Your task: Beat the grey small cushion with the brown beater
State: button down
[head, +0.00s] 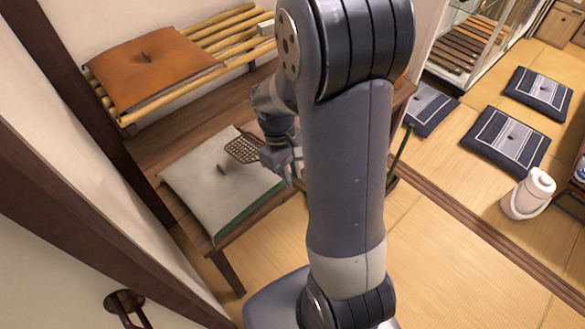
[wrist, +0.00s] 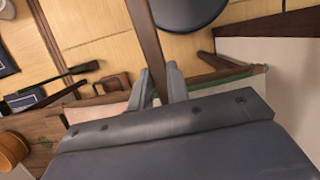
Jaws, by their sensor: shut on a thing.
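The grey small cushion (head: 205,190) lies on a low wooden bench, with a dark tuft at its middle and a green edge. The brown beater (head: 243,148) has a flat lattice head, which shows over the far right part of the cushion. I cannot tell whether it touches the cushion. My gripper (head: 283,158) is just right of the lattice head, shut on the beater; its grip is small and partly hidden by my arm. In the wrist view my gripper's fingers (wrist: 158,88) show, but the lattice head is not visible there.
An orange cushion (head: 150,68) lies on a slatted rack behind the bench (head: 228,262). Blue striped cushions (head: 507,143) and a white pot (head: 528,195) are on the tatami at right. A dark post (head: 70,90) stands at left. Open tatami (head: 450,275) lies at front right.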

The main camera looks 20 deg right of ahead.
notch_tip(320, 180, down, 5)
jog(key=g+b, duration=0.1)
jog(key=b, duration=0.1)
jog(key=r+p, duration=0.2)
jog(key=r, duration=0.1)
jog(key=r+t+p, duration=0.1)
jog(key=r+p, duration=0.1)
jog(key=r, duration=0.1)
jog(key=r+t+p, duration=0.1)
jog(key=r, duration=0.2)
jog(key=shift+s+d+p, duration=0.15)
jog(key=shift+s+p, duration=0.1)
jog(key=shift+p, duration=0.15)
jog(key=shift+f, duration=0.15)
notch_tip(320, 180, down, 9)
jog(key=w+g+b, duration=0.1)
jog(key=g+b, duration=0.1)
jog(key=b, duration=0.3)
jog(key=r+p, duration=0.2)
jog(key=r, duration=0.1)
jog(key=r+t+p, duration=0.1)
jog(key=r+p, duration=0.1)
jog(key=r, duration=0.1)
jog(key=s+r+t+p, duration=0.1)
jog(key=r+p, duration=0.1)
jog(key=r, duration=0.1)
